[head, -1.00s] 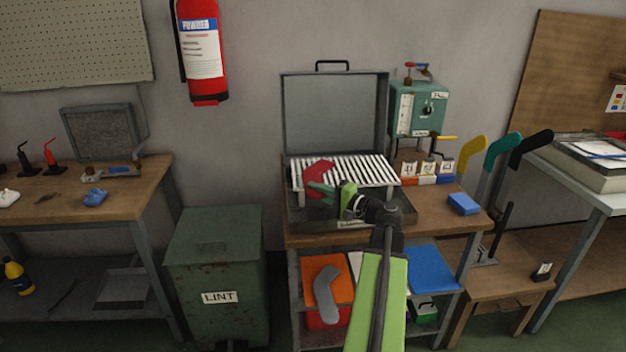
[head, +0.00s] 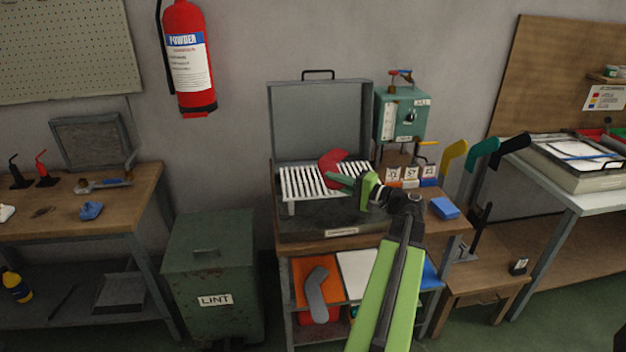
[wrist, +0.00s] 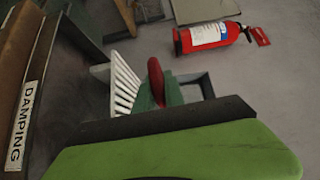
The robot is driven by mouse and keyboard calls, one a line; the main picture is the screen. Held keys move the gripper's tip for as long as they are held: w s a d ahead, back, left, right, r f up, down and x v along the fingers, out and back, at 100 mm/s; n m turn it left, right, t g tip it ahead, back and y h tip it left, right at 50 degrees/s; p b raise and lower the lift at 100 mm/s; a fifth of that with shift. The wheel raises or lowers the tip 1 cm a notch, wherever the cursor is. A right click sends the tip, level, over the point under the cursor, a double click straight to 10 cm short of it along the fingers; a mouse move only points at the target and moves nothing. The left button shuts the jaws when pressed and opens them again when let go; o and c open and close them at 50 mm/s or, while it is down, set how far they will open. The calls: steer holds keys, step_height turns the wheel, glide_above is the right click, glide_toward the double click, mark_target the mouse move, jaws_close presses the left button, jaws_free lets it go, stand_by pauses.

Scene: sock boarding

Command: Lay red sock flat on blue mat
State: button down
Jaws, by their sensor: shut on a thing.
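The red sock (head: 332,167) is held in my gripper (head: 342,181) above the white slatted rack of the open press on the bench. In the wrist view the red sock (wrist: 156,80) stands upright between the green fingertips of my gripper (wrist: 158,100), which are shut on it. The blue mat (head: 430,275) lies on the lower shelf at the right, partly hidden by my arm. Beside it are a white mat (head: 357,275) and an orange mat (head: 299,285) with a grey sock (head: 317,293) on it.
The white slatted rack (head: 300,181) and raised lid (head: 318,125) are close to my gripper. A teal box (head: 401,113), a blue block (head: 444,208) and upright sock forms (head: 482,153) stand at the right. A green lint bin (head: 212,270) stands left of the bench.

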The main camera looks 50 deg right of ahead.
steer(key=shift+s+d+r+p, duration=0.25)
steer(key=shift+s+r, duration=0.1)
steer(key=shift+s, duration=0.2)
steer(key=shift+s+d+r+p, duration=0.1)
steer(key=shift+s+d+r, duration=0.2)
steer(key=shift+s, duration=0.25)
step_height(320, 180, up, 11)
steer(key=p, duration=1)
steer(key=shift+f+p, duration=0.15)
steer(key=shift+p, duration=0.15)
steer(key=shift+w+a, duration=0.1)
